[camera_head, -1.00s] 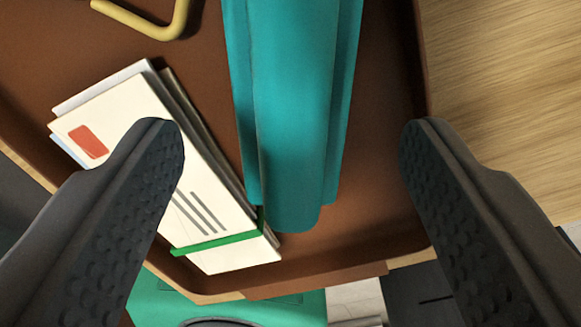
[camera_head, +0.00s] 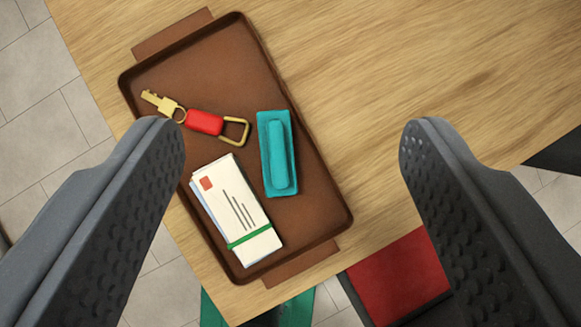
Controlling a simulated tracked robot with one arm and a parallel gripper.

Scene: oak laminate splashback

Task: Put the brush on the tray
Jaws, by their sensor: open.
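A teal block-shaped brush (camera_head: 279,155) with a raised ridge along its top lies on the brown tray (camera_head: 315,170), toward the tray's right side. The tray lies on a wooden table, tilted in the picture. My gripper (camera_head: 292,145) is open and empty, its two dark textured fingers wide apart. The fingers are well above the tray, and the brush shows between them, apart from both. The underside of the brush is hidden.
On the tray also lie a bundle of envelopes (camera_head: 234,213) with a green band and a key with a red fob (camera_head: 205,122). Bare wooden table (camera_head: 400,70) extends to the right. Below the table edge show a red thing (camera_head: 400,272) and a teal thing (camera_head: 300,308).

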